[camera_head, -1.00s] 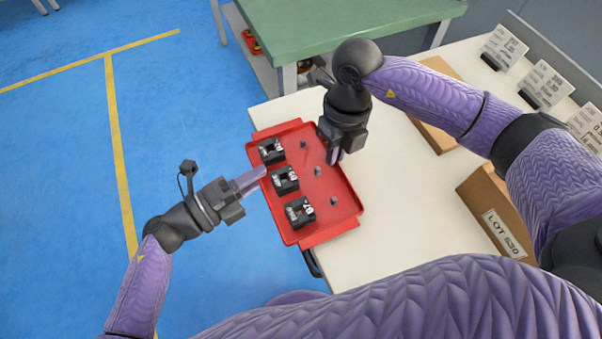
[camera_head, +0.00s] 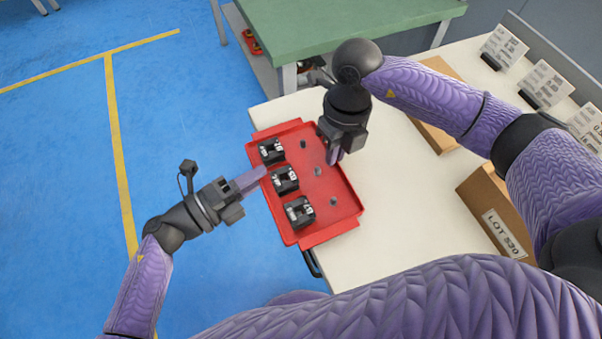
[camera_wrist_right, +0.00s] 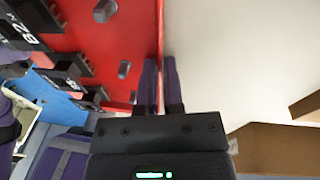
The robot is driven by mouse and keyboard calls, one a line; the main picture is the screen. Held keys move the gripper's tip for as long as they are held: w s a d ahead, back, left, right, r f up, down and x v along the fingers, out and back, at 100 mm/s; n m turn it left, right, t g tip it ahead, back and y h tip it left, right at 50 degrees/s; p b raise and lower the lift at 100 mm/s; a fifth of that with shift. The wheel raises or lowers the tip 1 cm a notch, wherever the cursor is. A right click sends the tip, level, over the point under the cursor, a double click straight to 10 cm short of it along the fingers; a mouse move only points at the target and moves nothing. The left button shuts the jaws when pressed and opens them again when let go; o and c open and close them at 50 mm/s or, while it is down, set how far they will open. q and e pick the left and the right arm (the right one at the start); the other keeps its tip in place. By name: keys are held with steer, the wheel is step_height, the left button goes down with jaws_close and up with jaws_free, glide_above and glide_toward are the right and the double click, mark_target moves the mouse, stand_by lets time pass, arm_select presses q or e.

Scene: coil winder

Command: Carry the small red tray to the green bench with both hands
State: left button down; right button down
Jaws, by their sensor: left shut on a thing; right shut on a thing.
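The small red tray (camera_head: 322,190) sits at the left edge of the white table, partly over the floor. Several black coil blocks, one of them the nearest block (camera_head: 299,212), stand in a row along its left side, with small dark pegs to their right. My left gripper (camera_head: 258,176) is shut on the tray's left wall. My right gripper (camera_head: 335,157) is shut on the tray's right wall; the right wrist view shows its fingers (camera_wrist_right: 160,82) on either side of the red wall. The green bench (camera_head: 340,22) stands beyond the white table.
The white table (camera_head: 400,210) holds cardboard boxes, one of them the LOT 530 box (camera_head: 492,215), and label cards (camera_head: 545,84) at the right. Blue floor (camera_head: 60,170) with yellow lines lies open at the left. A shelf under the bench holds red items (camera_head: 252,42).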

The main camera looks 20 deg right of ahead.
stand_by(0.3)
step_height(320, 180, up, 6)
steer(key=p, duration=0.5)
steer(key=shift+r, duration=0.15)
steer(key=shift+f, duration=0.2)
steer(key=shift+a, duration=0.1)
